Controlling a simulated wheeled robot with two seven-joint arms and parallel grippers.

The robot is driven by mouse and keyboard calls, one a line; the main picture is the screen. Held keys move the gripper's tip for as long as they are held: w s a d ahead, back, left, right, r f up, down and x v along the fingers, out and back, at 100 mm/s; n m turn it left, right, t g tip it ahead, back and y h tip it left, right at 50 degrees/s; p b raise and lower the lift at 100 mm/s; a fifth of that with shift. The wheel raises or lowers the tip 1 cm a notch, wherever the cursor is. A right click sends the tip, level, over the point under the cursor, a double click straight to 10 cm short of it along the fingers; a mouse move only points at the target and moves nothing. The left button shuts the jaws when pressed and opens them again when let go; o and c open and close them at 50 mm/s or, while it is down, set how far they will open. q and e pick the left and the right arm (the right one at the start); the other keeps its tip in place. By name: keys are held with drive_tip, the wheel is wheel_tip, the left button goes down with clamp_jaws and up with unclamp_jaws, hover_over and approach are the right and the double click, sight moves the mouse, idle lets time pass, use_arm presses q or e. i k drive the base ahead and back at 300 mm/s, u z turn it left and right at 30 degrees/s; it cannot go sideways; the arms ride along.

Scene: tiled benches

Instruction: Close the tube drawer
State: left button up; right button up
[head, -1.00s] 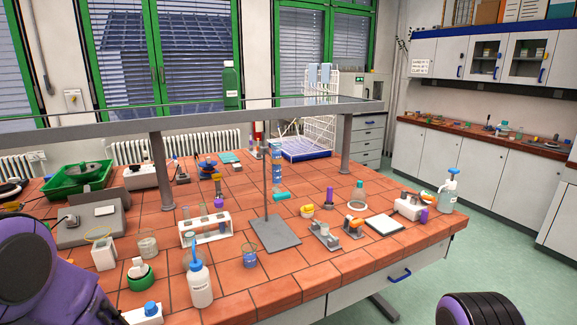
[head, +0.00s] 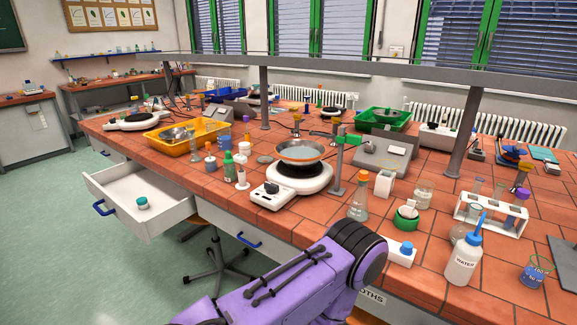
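An open white drawer (head: 115,196) with a blue handle (head: 104,208) sticks out from under the left part of the tiled bench in the head view. A small teal-capped jar (head: 142,203) stands inside it; no tubes can be made out in it. One of my purple arms (head: 290,283) reaches in from the bottom, in front of the bench and to the right of the drawer. Neither of my grippers shows in the view.
The bench top (head: 222,190) carries a yellow tray (head: 188,137), bottles and a hotplate with a pan (head: 300,151). A shut drawer with a blue handle (head: 249,241) is under the bench. A stool (head: 215,262) stands beneath the bench edge. The green floor (head: 50,240) at left is clear.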

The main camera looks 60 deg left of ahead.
sight(118, 188)
drive_tip(key=u, duration=3.55)
drive_tip(key=i, duration=2.4)
drive_tip(key=z, duration=1.05)
drive_tip(key=i, duration=0.35)
drive_tip(key=z, duration=0.05)
